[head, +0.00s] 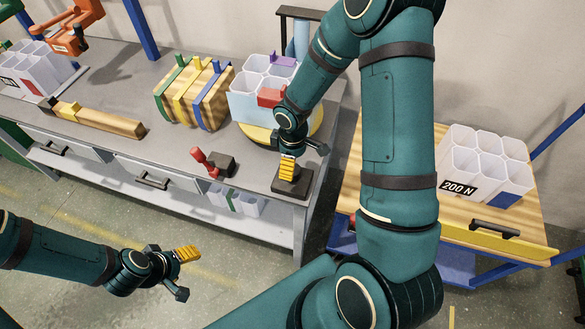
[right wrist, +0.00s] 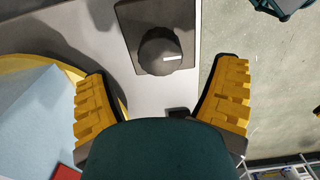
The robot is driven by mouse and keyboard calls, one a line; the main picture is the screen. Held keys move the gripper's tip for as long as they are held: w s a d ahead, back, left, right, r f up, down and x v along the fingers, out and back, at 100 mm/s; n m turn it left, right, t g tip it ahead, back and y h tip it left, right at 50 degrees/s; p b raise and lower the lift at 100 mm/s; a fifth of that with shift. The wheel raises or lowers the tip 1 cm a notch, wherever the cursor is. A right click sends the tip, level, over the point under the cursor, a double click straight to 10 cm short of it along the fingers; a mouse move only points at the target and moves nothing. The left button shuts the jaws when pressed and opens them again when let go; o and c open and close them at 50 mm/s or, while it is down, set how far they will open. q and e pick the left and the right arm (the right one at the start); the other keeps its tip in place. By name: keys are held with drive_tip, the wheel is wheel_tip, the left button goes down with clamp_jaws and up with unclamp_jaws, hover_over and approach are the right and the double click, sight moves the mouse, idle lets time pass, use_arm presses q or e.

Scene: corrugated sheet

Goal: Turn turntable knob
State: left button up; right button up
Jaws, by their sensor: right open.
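The black knob (right wrist: 160,52) with a white mark sits on a dark square base (right wrist: 136,18) in the right wrist view. In the head view the base (head: 294,188) lies at the bench's front right corner, and the knob is mostly hidden behind my right gripper (head: 303,160). That gripper is open over the base; in the right wrist view its yellow-padded fingers (right wrist: 160,75) stand wide apart with the knob ahead between them, apparently untouched. The yellow-rimmed turntable (head: 257,135) carries white and blue bins (head: 250,108). My left gripper (head: 190,273) is open and empty over the floor.
A red-handled lever (head: 203,160) stands on the grey bench (head: 150,165) left of the base. A wooden-topped cart (head: 450,215) with a "200 N" bin (head: 455,187) stands right of a gap.

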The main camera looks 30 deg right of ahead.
wheel_tip(320, 180, up, 7)
idle(0.3)
drive_tip(key=shift+f, duration=0.1)
drive_tip(key=s+a+f+m+t+y+b, duration=0.1)
drive_tip(key=s+a+f+m, duration=0.3)
drive_tip(key=a+f, duration=0.4)
drive_tip(key=s+a+f+m+t+y+b, duration=0.1)
drive_tip(key=s+a+f+m+y, duration=0.2)
drive_tip(key=s+a+f+m, duration=0.2)
drive_tip(key=a+f+m, duration=0.1)
drive_tip(key=a+f, duration=0.2)
drive_tip(key=a, duration=0.1)
drive_tip(key=shift+a+b, duration=0.15)
drive_tip(key=shift+b, duration=0.2)
